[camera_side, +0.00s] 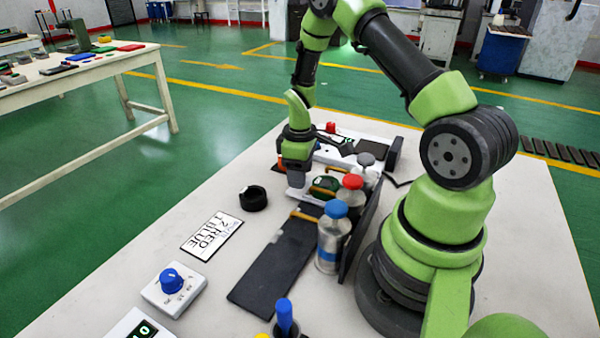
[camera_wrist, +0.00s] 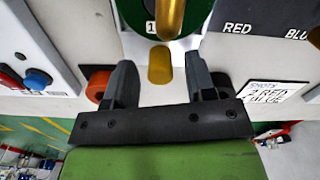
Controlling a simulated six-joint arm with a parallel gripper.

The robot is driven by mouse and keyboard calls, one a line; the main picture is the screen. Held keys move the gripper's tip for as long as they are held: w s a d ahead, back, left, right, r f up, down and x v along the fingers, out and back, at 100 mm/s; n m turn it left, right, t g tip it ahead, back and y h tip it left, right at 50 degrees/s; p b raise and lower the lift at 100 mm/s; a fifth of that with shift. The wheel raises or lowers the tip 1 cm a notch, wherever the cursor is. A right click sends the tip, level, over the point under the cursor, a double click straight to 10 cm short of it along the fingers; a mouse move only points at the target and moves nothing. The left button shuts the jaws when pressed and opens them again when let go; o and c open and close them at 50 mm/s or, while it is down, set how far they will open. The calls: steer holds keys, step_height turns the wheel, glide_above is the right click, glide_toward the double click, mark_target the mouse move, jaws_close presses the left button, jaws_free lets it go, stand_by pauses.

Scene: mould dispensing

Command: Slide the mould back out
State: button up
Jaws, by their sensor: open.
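The green round mould (camera_wrist: 192,42) shows at the top of the wrist view, partly cut off, with a white label marked 1. A gold tab (camera_wrist: 159,66) at its near edge lies between my gripper's two dark fingers. My gripper (camera_wrist: 160,76) is open, with a gap on each side of the tab. In the side view my gripper (camera_side: 297,182) is low at the white dispensing station, left of a green round part (camera_side: 325,186). The fingertips are hard to make out there. A gold spout (camera_wrist: 171,15) overlaps the mould in the wrist view.
Blue-capped (camera_side: 334,235), red-capped (camera_side: 352,190) and grey-capped (camera_side: 366,167) bottles stand right of the station. A dark board (camera_side: 275,262) lies in front. A black ring (camera_side: 253,198), a note card (camera_side: 212,234) and a blue-knob box (camera_side: 172,287) are on the table's left side.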

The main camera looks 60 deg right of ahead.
steer(key=shift+f, duration=0.2)
steer(key=shift+c, duration=0.2)
jaws_close()
steer(key=a, duration=2.5)
steer(key=shift+a, duration=0.3)
steer(key=shift+o, duration=0.2)
jaws_free()
steer(key=shift+r, duration=0.1)
step_height(320, 180, up, 10)
